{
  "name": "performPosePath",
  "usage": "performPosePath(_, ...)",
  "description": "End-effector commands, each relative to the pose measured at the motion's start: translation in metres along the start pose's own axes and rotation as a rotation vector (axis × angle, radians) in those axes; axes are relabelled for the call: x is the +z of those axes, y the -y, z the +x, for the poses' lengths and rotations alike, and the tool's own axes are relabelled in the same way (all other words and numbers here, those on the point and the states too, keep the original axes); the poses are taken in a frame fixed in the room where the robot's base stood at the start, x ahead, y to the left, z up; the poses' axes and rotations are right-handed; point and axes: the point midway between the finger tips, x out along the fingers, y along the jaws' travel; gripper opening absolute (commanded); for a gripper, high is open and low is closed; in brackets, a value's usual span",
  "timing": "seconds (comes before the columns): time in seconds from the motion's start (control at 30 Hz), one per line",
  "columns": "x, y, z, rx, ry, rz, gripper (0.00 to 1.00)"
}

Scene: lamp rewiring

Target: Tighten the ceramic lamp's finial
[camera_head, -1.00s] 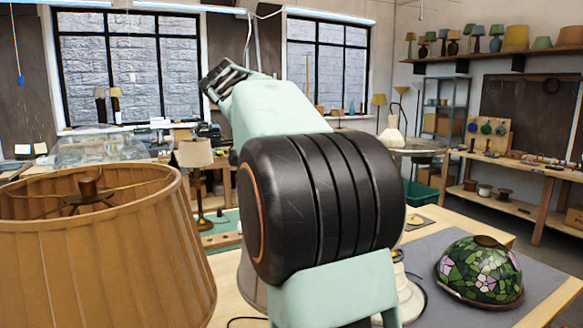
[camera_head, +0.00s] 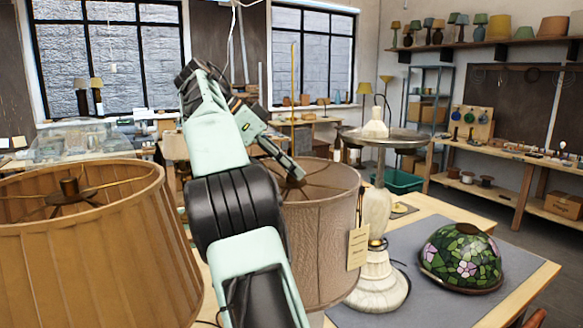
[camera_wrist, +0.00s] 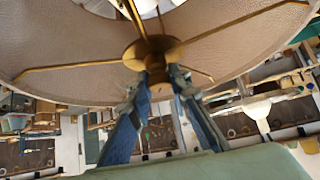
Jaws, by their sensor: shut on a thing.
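A lamp with a taupe pleated shade (camera_head: 325,230) stands at the centre of the head view, its body mostly hidden below the shade. My gripper (camera_head: 297,176) reaches down into the shade's open top. In the wrist view, my gripper (camera_wrist: 162,78) is shut at the centre of the brass spider hub (camera_wrist: 150,52). Its two blue fingers close on a small dark finial (camera_wrist: 157,68), largely hidden between the fingertips. The shade also shows in the wrist view (camera_wrist: 215,40), with brass arms spreading from the hub.
A larger tan pleated shade (camera_head: 85,250) stands close at the left. A white stone lamp (camera_head: 377,210) stands just right, with a paper tag (camera_head: 357,247) near it. A stained-glass shade (camera_head: 462,257) sits on a grey mat (camera_head: 420,300).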

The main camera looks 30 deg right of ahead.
Motion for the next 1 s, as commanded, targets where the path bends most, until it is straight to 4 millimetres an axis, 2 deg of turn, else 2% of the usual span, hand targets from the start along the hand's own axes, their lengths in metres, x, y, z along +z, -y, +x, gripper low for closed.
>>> performPosePath(0.53,0.0024,-0.0002,0.0014,0.016,0.003,0.006,0.00)
performPosePath(0.57,0.0024,-0.0002,0.0014,0.016,0.003,0.006,0.19)
performPosePath(0.7,0.0020,-0.0002,0.0012,0.015,0.002,0.007,0.34)
performPosePath(1.0,0.0008,-0.0001,0.0006,0.013,0.001,0.009,0.36)
